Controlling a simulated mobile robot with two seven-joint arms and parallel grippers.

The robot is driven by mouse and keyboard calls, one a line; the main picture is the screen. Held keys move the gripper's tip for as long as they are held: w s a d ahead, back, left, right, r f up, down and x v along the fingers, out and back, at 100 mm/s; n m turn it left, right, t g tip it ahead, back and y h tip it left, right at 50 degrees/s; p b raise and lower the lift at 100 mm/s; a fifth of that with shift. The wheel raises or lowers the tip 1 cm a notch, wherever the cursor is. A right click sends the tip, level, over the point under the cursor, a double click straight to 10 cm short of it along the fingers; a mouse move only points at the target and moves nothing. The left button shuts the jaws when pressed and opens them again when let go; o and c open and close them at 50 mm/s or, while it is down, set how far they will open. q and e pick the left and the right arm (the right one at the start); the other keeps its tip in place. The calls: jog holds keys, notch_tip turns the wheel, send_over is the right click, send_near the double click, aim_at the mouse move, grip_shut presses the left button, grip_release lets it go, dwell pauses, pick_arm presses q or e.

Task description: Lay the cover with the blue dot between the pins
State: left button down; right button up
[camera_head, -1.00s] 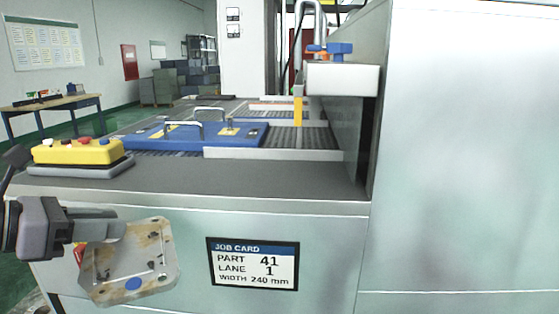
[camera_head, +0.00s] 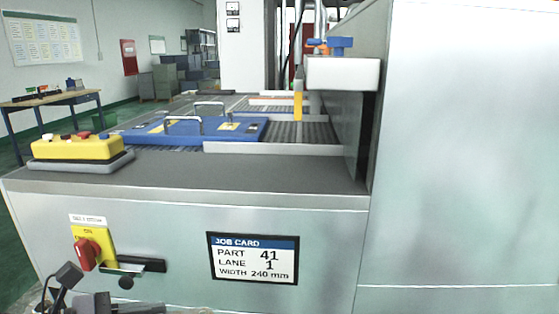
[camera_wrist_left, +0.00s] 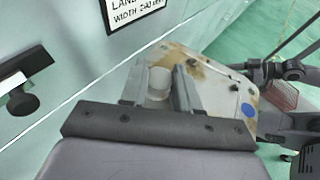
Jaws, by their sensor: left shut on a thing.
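The cover (camera_wrist_left: 205,85), a thin pale metal plate with brown stains and a blue dot (camera_wrist_left: 248,111), is in the left wrist view. My left gripper (camera_wrist_left: 158,82) is shut on it at its near edge. In the head view my left gripper (camera_head: 125,308) is at the bottom edge, mostly cut off, and the cover is nearly all out of frame. A blue fixture plate (camera_head: 150,134) with two metal handles and small upright posts lies on the bench top. At this size I cannot tell which posts are the pins.
A yellow button box (camera_head: 75,148) stands at the bench's left front. A red switch (camera_head: 88,254) and a job card (camera_head: 253,260) are on the front panel. A tall cabinet (camera_head: 460,150) bounds the right. A dark jointed mechanism (camera_wrist_left: 288,70) is close beside the cover, possibly my right arm.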

pick_arm(q)
jog(key=shift+a+f+n, duration=0.3)
jog(key=shift+a, duration=0.25)
jog(key=shift+s+a+r+y+p, duration=0.1)
jog(key=shift+a+y+p, duration=0.15)
jog(key=shift+y+p, duration=0.05)
notch_tip(320, 180, up, 6)
jog(key=p, duration=0.6)
jog(key=shift+r+p, duration=0.3)
jog(key=shift+r, duration=0.25)
jog(key=shift+d+f, duration=0.15)
